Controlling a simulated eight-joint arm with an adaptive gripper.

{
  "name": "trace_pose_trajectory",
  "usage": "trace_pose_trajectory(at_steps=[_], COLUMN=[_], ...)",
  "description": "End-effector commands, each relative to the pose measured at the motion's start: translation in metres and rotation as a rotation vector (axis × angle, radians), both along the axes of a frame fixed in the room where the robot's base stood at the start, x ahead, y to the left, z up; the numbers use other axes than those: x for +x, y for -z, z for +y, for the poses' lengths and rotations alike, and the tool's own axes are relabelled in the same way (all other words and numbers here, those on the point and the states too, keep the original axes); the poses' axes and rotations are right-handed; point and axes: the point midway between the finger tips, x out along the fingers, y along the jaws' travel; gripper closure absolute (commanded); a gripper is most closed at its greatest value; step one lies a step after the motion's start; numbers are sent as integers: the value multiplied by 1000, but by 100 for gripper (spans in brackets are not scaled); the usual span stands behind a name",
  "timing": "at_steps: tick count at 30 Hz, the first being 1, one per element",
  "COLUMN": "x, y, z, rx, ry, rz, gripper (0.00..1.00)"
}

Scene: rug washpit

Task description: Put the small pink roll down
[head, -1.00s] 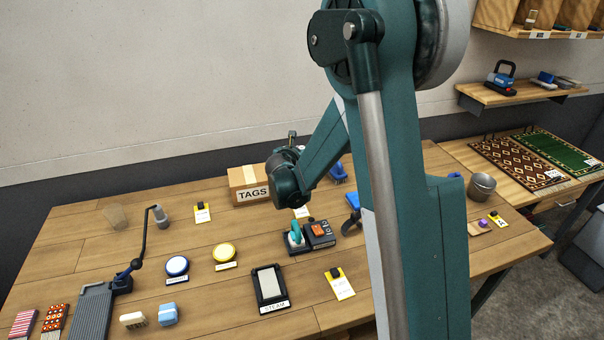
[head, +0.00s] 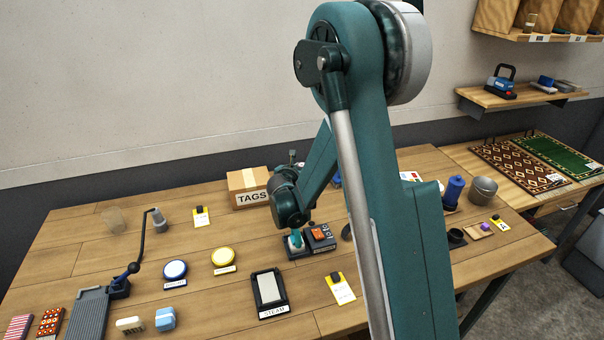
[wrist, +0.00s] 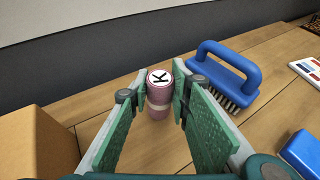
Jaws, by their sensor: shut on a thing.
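The small pink roll (wrist: 159,100) stands upright in the wrist view, with a round white label marked K on its top and a pale band around it. My gripper (wrist: 160,92) is shut on it, with green pads on both sides. The roll's lower end is over the wooden bench top; I cannot tell whether it touches. In the head view my arm hides the roll and the fingertips.
A blue brush (wrist: 225,75) lies close to the right of the roll. The cardboard TAGS box (head: 248,188) is to the left, also in the wrist view (wrist: 38,145). A blue block (wrist: 303,153) lies at right. Bare bench shows around the roll.

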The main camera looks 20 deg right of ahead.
Motion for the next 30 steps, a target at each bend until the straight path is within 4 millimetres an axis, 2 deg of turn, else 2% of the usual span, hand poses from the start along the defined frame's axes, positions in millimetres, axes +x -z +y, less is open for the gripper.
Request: trace_pose_trajectory(at_steps=[3, 6, 20, 21, 24, 30], x=[0, 0, 0, 0, 0, 0], y=[14, 19, 23, 23, 22, 22], z=[0, 0, 0, 0, 0, 0], rx=[0, 0, 0, 0, 0, 0], ry=[0, 0, 0, 0, 0, 0], rz=[0, 0, 0, 0, 0, 0], gripper=[92, 92, 92, 77, 65, 65])
